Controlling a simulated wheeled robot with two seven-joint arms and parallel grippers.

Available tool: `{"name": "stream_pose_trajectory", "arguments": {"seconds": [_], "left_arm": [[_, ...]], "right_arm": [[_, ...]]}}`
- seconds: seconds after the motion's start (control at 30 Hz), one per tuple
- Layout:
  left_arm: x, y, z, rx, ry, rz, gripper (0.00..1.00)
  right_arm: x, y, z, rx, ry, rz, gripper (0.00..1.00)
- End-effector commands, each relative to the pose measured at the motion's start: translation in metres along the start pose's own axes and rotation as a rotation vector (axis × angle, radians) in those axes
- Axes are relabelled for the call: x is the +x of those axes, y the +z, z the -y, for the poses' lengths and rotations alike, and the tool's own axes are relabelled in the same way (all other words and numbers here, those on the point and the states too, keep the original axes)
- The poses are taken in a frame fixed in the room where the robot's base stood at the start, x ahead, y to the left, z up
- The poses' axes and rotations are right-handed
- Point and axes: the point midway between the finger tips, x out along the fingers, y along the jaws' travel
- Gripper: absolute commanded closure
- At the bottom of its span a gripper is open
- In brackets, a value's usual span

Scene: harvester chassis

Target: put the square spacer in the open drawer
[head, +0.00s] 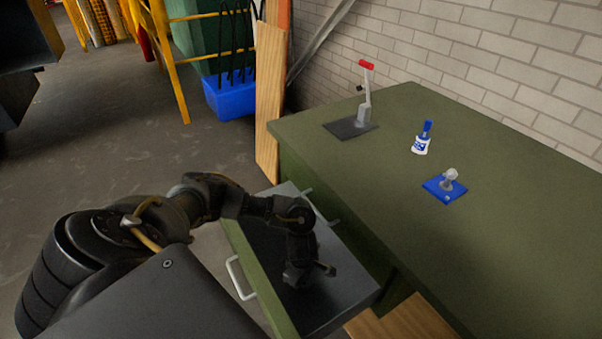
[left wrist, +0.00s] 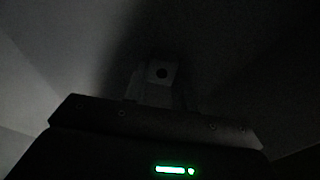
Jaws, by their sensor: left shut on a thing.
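The open drawer (head: 256,272) sticks out from the green workbench, with its white handle on the left. My left gripper (head: 305,275) reaches down over and into the drawer's grey interior. It is shut on a small square piece with a round dark hole, the square spacer (left wrist: 162,84), seen dimly between the fingers in the left wrist view. The spacer is hidden behind the gripper in the head view. I cannot tell whether it touches the drawer floor. My right gripper is not in view.
The workbench (head: 400,230) carries a red-handled lever on a dark plate (head: 350,128), a blue-and-white bottle (head: 422,143) and a blue plate with a metal fitting (head: 440,190). A wooden board (head: 268,110) stands behind the drawer. A blue crate (head: 229,98) is farther back.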

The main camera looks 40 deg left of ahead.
Motion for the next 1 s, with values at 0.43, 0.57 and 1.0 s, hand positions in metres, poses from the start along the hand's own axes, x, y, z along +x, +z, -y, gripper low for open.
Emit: {"name": "stream_pose_trajectory", "arguments": {"seconds": [0.43, 0.57, 1.0], "left_arm": [[0.001, 0.000, 0.000, -0.001, 0.000, 0.000, 0.52], [-0.001, 0.000, 0.000, -0.001, 0.000, 0.000, 0.52], [-0.079, 0.000, -0.002, 0.003, 0.006, 0.001, 0.52]], "right_arm": [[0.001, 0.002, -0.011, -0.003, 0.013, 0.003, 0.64], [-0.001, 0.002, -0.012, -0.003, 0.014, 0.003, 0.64], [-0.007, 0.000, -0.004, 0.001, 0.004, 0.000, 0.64]]}}
